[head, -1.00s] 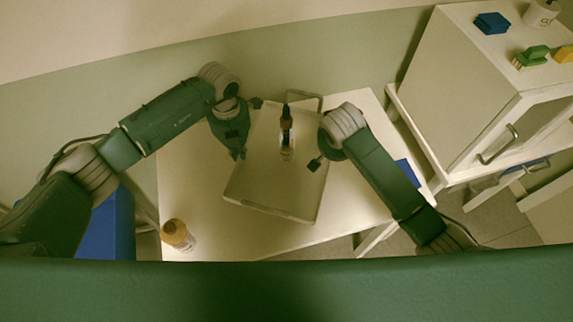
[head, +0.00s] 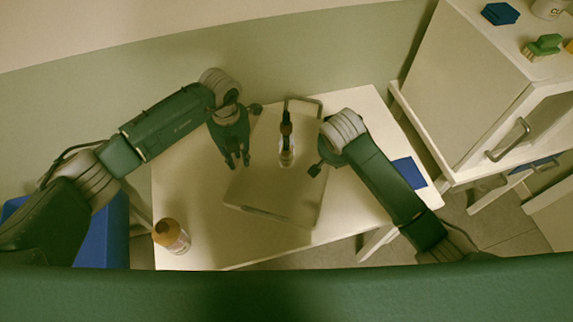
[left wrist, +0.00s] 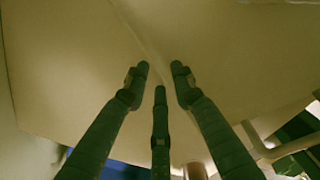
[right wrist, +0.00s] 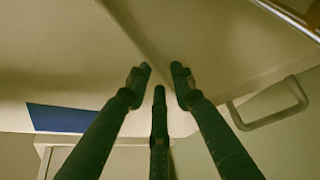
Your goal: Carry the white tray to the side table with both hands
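The white tray (head: 270,195) lies on a white table, slightly turned, with a loop handle (head: 303,101) at its far end. A dark-topped bottle (head: 286,150) stands on it. My left gripper (head: 238,163) is over the tray's left edge, with its fingertips apart and nothing between them. In the left wrist view the open fingers (left wrist: 160,78) are over a pale surface. My right gripper (head: 315,168) is by the tray's right edge, partly hidden by its wrist. In the right wrist view its fingers (right wrist: 160,78) are apart and empty. Contact with the tray cannot be told.
An orange-capped bottle (head: 172,237) stands at the white table's (head: 200,215) front left. A blue square (head: 409,172) lies at its right. A white cabinet (head: 470,90) at right bears a blue block (head: 500,13) and a green brush (head: 543,45). A blue box (head: 105,235) is at left.

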